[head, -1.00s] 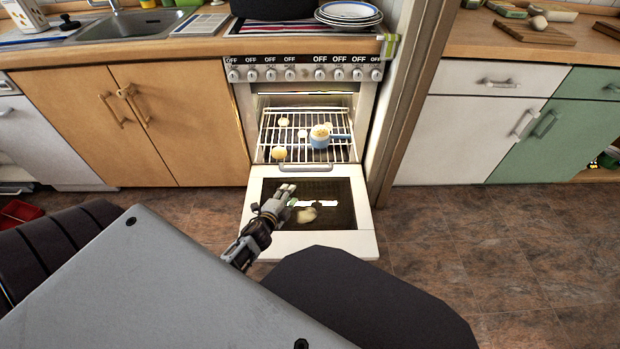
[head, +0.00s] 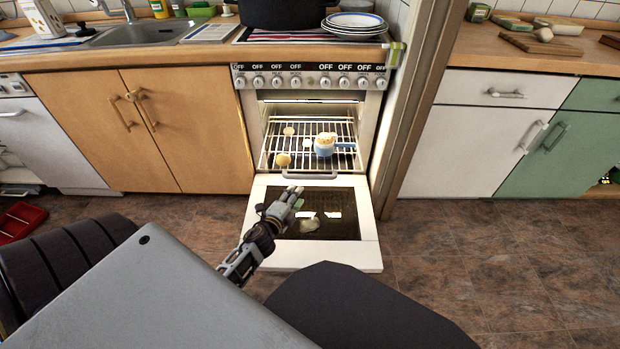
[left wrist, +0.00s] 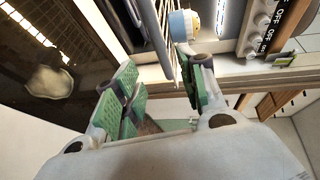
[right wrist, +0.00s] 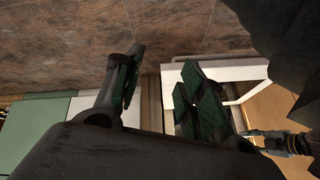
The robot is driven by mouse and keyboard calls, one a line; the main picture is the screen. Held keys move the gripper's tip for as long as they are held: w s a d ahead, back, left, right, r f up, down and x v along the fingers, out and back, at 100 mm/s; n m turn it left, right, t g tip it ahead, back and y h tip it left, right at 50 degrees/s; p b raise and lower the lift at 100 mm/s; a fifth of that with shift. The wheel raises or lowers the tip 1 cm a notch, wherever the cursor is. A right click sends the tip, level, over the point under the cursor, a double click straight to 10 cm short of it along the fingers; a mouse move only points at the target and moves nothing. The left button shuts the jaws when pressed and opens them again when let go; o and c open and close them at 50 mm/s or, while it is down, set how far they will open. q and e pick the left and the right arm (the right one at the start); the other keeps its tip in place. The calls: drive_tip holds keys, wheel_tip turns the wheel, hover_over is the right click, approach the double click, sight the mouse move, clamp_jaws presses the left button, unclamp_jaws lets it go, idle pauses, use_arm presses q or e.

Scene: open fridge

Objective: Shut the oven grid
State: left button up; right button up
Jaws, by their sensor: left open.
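The oven grid (head: 309,175) is a wire rack that sits pulled out of the open oven, over the inner end of the lowered door. On it are a small blue pan (head: 324,147) with pale food and several round pale pieces (head: 283,160). My left gripper (head: 294,197) is over the door, just in front of the grid's front handle, open and empty. In the left wrist view, the grid's rods (left wrist: 156,40) and the blue pan (left wrist: 185,25) show beyond the spread fingers (left wrist: 162,82). My right gripper (right wrist: 160,85) is open and empty in its wrist view, outside the head view.
The oven door (head: 360,215) lies open and low, with a pale lump (head: 310,226) on or behind its dark glass. Wooden cupboards (head: 185,125) stand to the left. A wall post (head: 410,110) is close on the right. The brown floor (head: 470,250) is clear at right.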

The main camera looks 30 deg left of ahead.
use_arm(q)
approach(310, 177)
drive_tip(key=shift+w, duration=0.65)
drive_tip(key=shift+w+a+f+b, duration=0.2)
drive_tip(key=shift+w+b, duration=0.05)
drive_tip(key=shift+w, duration=0.2)
drive_tip(key=shift+w+a+f+b, duration=0.2)
drive_tip(key=shift+w+b, duration=0.1)
drive_tip(key=shift+w, duration=0.1)
drive_tip(key=shift+w+a+f+b, duration=0.15)
drive_tip(key=shift+w+f+b, duration=0.1)
drive_tip(key=shift+w, duration=0.2)
drive_tip(key=shift+b+x, duration=0.9)
drive_tip(key=shift+x, duration=2.45)
use_arm(e)
wheel_tip(310, 177, down, 6)
drive_tip(key=a+t, duration=0.1)
drive_tip(key=shift+f+m+y, duration=0.15)
drive_tip(key=shift+m+y, duration=0.15)
drive_tip(key=shift+y, duration=0.1)
use_arm(q)
drive_tip(key=shift+c, duration=0.3)
use_arm(e)
drive_tip(key=shift+w, duration=0.15)
use_arm(q)
drive_tip(key=shift+c, duration=1.2)
clamp_jaws()
use_arm(e)
drive_tip(key=shift+w+a+r, duration=0.1)
drive_tip(key=shift+r, duration=0.1)
